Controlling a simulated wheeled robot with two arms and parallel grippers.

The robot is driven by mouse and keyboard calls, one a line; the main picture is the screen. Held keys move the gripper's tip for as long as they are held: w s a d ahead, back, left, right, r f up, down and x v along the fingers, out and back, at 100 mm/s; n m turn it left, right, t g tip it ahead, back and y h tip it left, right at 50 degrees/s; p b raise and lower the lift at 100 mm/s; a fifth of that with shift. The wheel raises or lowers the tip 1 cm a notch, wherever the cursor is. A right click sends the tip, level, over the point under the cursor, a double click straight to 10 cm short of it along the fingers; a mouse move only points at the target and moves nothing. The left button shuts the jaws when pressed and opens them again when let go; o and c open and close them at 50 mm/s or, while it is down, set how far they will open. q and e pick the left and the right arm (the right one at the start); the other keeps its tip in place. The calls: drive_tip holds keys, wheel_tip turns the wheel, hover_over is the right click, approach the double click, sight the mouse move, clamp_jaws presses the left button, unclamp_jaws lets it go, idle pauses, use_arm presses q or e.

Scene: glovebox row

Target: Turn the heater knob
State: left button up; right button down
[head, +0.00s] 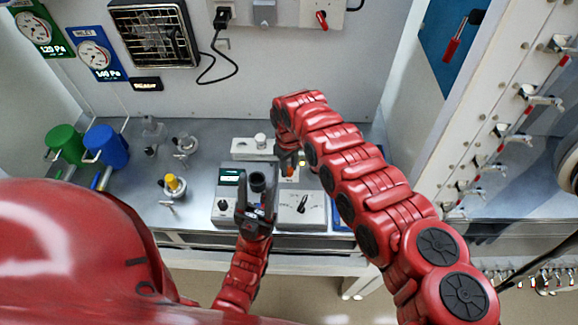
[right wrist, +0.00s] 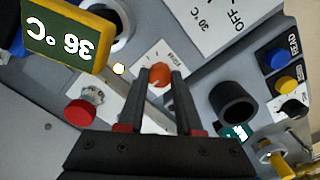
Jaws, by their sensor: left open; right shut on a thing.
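The orange knob (right wrist: 158,76) stands on a pale plate with markings and small print that I cannot read surely. In the right wrist view it sits between the fingertips of my right gripper (right wrist: 160,76), which is shut on it. In the head view my right gripper (head: 289,160) reaches down to the bench, with a bit of orange (head: 290,171) at its tips; the arm hides much of it. My left gripper (head: 256,196) is open and empty in front of a grey instrument box, near a black cylinder (head: 257,181).
A box with a black pointer dial (head: 302,204) stands right of my left gripper. Blue (head: 107,146) and green (head: 65,144) mugs stand at the left. A valve panel runs along the right.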

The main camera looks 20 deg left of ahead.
drive_tip(key=m+b, duration=0.1)
drive_tip(key=m, duration=0.3)
drive_tip(key=shift+f, duration=0.1)
drive_tip(key=m+b, duration=0.1)
drive_tip(key=m, duration=0.1)
drive_tip(key=shift+f+m, duration=0.1)
drive_tip(key=shift+m, duration=0.3)
drive_tip(key=m+b, duration=0.3)
drive_tip(key=shift+b, duration=0.4)
drive_tip(key=shift+m+b, duration=0.6)
drive_tip(key=shift+m, duration=0.2)
drive_tip(key=c, duration=0.6)
unclamp_jaws()
